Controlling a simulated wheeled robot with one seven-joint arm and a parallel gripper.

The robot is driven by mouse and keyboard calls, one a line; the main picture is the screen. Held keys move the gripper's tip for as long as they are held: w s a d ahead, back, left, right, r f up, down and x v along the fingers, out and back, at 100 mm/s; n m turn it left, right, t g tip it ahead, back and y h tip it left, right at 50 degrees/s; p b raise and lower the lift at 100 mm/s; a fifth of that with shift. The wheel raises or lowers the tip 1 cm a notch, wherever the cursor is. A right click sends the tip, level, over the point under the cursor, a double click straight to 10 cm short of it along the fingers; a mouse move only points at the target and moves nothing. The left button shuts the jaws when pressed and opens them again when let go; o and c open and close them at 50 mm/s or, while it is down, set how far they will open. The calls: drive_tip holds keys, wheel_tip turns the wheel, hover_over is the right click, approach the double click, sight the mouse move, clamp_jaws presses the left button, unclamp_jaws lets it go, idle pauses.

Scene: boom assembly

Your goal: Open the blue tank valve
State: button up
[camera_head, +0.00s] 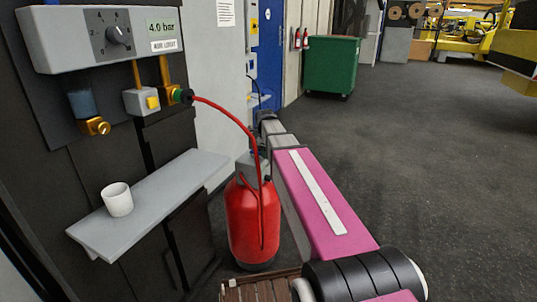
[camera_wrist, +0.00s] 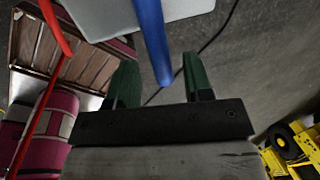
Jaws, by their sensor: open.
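A red tank (camera_head: 254,222) stands upright on the floor in the head view, with a grey block (camera_head: 252,166) on its top. A blue bar (camera_wrist: 152,40), which looks like the tank valve's handle, shows in the wrist view beside a light grey surface (camera_wrist: 185,9). My gripper (camera_wrist: 160,62) has two green fingers set apart, and the bar's end appears between them in the picture. Whether they touch it, I cannot tell. The blue handle and my fingers are not clear in the head view, where my pink arm reaches past the tank's right side.
A red hose (camera_head: 232,116) runs from the wall regulator to the tank; it also shows in the wrist view (camera_wrist: 54,24). A grey shelf (camera_head: 165,195) holds a white cup (camera_head: 117,199). A wooden slatted piece (camera_head: 262,290) lies below. The floor at right is open.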

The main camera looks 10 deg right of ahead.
wheel_tip(320, 180, up, 10)
drive_tip(key=s+a, duration=0.1)
drive_tip(key=shift+s+f, duration=0.15)
drive_tip(key=shift+s, duration=0.15)
drive_tip(key=s+f+n+g, duration=0.1)
drive_tip(key=s+f+n, duration=1)
drive_tip(key=f, duration=0.3)
drive_tip(key=s+f+n+y, duration=0.1)
drive_tip(key=s+f+n, duration=1)
drive_tip(key=f+n, duration=0.2)
drive_tip(key=shift+s+f+n+g, duration=0.4)
drive_tip(key=shift+n, duration=0.2)
